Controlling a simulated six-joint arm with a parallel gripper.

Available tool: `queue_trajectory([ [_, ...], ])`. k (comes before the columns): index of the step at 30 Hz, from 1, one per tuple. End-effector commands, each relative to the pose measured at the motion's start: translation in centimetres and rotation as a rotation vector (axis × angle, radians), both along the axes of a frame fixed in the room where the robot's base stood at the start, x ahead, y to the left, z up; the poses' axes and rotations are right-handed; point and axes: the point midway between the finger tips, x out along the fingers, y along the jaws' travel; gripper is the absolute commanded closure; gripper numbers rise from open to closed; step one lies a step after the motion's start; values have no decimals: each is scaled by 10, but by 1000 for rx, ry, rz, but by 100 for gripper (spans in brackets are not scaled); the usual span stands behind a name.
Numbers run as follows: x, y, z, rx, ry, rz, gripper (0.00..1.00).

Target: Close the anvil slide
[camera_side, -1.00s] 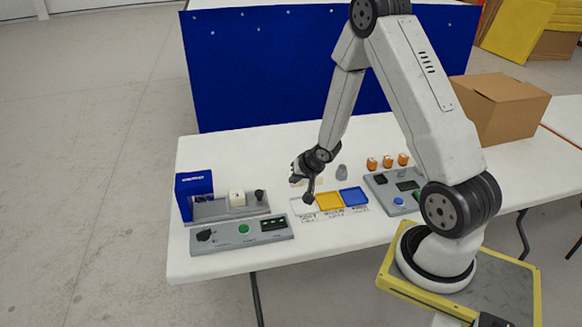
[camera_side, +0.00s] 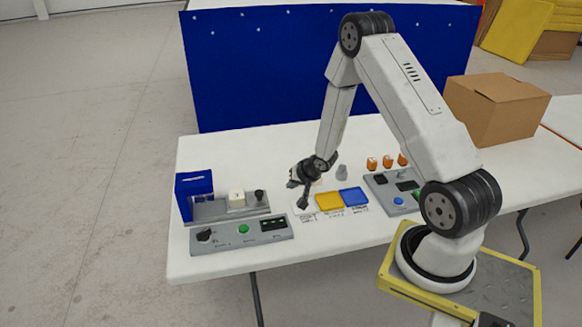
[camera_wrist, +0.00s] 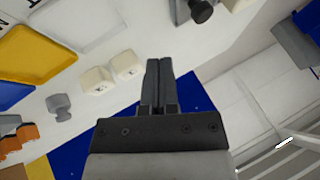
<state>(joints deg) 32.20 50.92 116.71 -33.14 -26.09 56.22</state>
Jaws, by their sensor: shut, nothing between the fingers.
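The press fixture stands at the left end of the table in the side view. It has a blue housing (camera_side: 194,190), a grey rail base (camera_side: 212,212), a cream block (camera_side: 237,198) on it, and a black knob (camera_side: 260,195) at its right end. The block sits between the housing and the knob, apart from the housing. My gripper (camera_side: 299,196) is above the table, to the right of the knob and not touching it. In the wrist view my gripper (camera_wrist: 158,64) is shut and empty. The black knob (camera_wrist: 201,10) shows just beyond and right of the fingertips.
A grey control panel (camera_side: 220,240) with a green button lies in front of the fixture. Yellow (camera_side: 329,201) and blue (camera_side: 353,196) trays lie right of my gripper. Cream blocks (camera_wrist: 97,80) and a grey weight (camera_wrist: 60,107) stand near my gripper in the wrist view.

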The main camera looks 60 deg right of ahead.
Motion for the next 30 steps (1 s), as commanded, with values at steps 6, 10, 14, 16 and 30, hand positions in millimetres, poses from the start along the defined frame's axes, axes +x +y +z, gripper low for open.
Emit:
queue_trajectory([
  [6, 15, -2, -21, 0, 1, 2, 100],
  [10, 23, -3, -33, 0, 1, 1, 100],
  [14, 32, -4, -44, 1, 1, 2, 100],
  [16, 37, -5, -51, 0, 2, 2, 100],
  [30, 72, 14, -52, -2, 0, 0, 100],
])
